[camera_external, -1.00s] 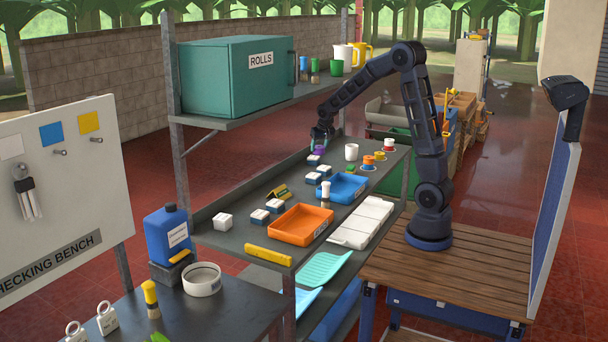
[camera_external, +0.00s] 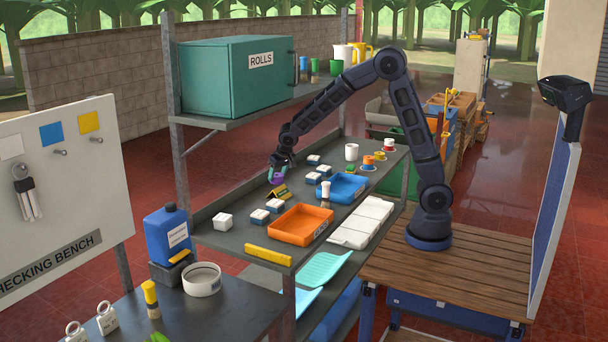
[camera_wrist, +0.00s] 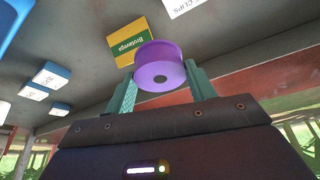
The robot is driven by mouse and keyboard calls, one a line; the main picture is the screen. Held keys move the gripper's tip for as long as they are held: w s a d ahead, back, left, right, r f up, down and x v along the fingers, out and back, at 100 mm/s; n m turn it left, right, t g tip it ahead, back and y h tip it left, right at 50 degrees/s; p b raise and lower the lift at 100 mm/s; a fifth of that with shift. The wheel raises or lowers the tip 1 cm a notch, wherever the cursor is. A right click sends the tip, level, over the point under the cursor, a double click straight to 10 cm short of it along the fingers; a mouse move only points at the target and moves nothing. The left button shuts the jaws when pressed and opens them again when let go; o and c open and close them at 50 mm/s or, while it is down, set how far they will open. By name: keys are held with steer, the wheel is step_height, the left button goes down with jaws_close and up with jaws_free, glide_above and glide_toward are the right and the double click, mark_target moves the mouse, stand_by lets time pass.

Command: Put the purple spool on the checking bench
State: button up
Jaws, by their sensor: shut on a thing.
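The purple spool (camera_wrist: 160,72) is clamped between the two green fingers of my gripper (camera_wrist: 162,88) in the wrist view. In the external view my gripper (camera_external: 277,176) is shut on the spool (camera_external: 274,178) above the back edge of the dark shelf table, near the small yellow box. The checking bench (camera_external: 232,306) is the dark table at the front left, below the board lettered with its name. A gap in height and distance separates the spool from it.
The checking bench holds a blue bottle (camera_external: 170,237), a white ring-shaped container (camera_external: 202,279), a yellow-topped brush (camera_external: 150,297) and white tagged weights (camera_external: 106,318). The shelf upright (camera_external: 184,165) stands left of my gripper. An orange tray (camera_external: 300,226) and white boxes lie on the shelf table.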

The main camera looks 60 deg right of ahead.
steer(key=s+a+r+n+y, duration=0.1)
steer(key=s+a+n, duration=0.15)
steer(key=a, duration=1.05)
steer(key=s+a+n+y, duration=0.1)
steer(key=a+n, duration=0.2)
steer(key=a, duration=1)
steer(key=s+a+r+n+y, duration=0.1)
steer(key=s+a+n, duration=0.1)
steer(key=a, duration=1.1)
steer(key=s+a+r+n+g+y, duration=0.1)
steer(key=s+a+n, duration=0.1)
steer(key=s+a, duration=0.7)
steer(key=s+a+r+n, duration=0.1)
steer(key=s+a+n, duration=0.35)
steer(key=a, duration=0.75)
steer(key=s+a+r+n+g+y, duration=0.1)
steer(key=s+a+r, duration=0.1)
steer(key=s+a, duration=0.75)
steer(key=f, duration=2)
steer(key=shift+a+f, duration=0.1)
steer(key=shift+a, duration=0.2)
steer(key=shift+f, duration=0.2)
steer(key=o, duration=1)
steer(key=shift+r, duration=0.1)
